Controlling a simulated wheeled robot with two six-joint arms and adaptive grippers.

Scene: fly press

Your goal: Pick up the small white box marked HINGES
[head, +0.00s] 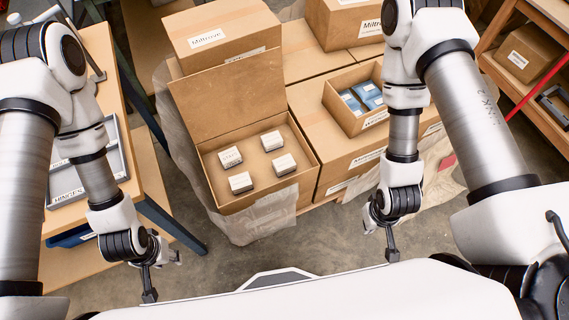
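Several small white boxes sit apart from each other on the floor of an open cardboard carton (215,97): one at the back left (230,157), one at the back right (272,141), one at the front right (284,165) and one at the front left (240,182). Their top print is too small to read, so I cannot tell which is marked HINGES. My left gripper (163,276) is open and empty, in front and left of the carton. My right gripper (381,242) looks open and empty, right of the carton and apart from it.
A grey tray (122,160) with a HINGES label lies on the wooden bench (100,45) at left. Closed cartons (220,35) stand behind the open one. A smaller open box (340,108) holds blue packets. A wooden shelf (545,110) stands at right. Bare floor lies in front.

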